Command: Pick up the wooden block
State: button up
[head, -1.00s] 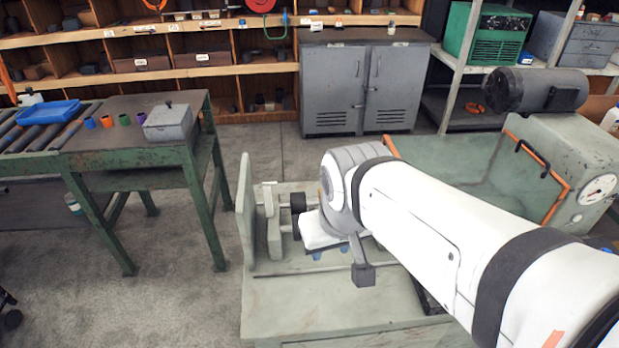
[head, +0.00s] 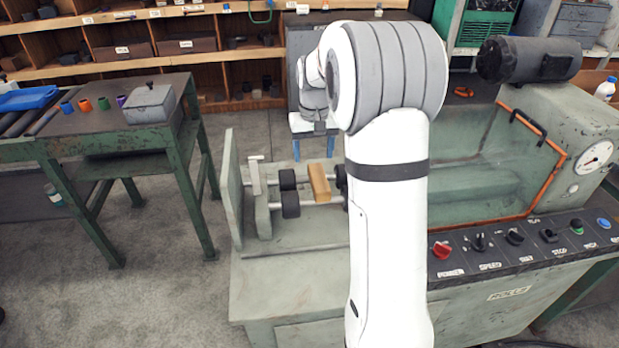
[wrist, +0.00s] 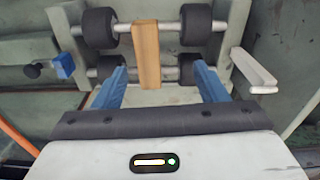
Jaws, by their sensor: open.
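The wooden block (head: 319,183) is a tan bar lying across the rods between black rollers on the green-grey machine bed. In the wrist view the block (wrist: 146,55) lies between the two blue fingers, a little beyond their tips, with gaps on both sides. My gripper (head: 311,150) is above and behind the block in the head view, with its blue fingers pointing down. In the wrist view my gripper (wrist: 158,72) is open and empty. My arm hides part of the machine to the right of the block.
Black rollers (head: 289,198) sit on rods left of the block. An upright plate (head: 231,187) stands at the machine's left end. A control panel (head: 520,240) with knobs lies right of my arm. A green table (head: 120,130) stands at the left, with open floor between.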

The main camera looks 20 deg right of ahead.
send_over(319, 177)
jog(key=shift+g, duration=0.3)
jog(key=f, duration=0.6)
jog(key=shift+w+a+b, duration=0.2)
jog(key=shift+w+b, duration=0.05)
jog(key=shift+b, duration=0.1)
jog(key=f, duration=0.3)
jog(key=f+p, duration=0.1)
jog(key=f, duration=0.3)
jog(key=shift+s+d+f, duration=0.15)
jog(key=shift+s+d, duration=0.05)
jog(key=shift+c, duration=0.5)
jog(key=c, duration=1)
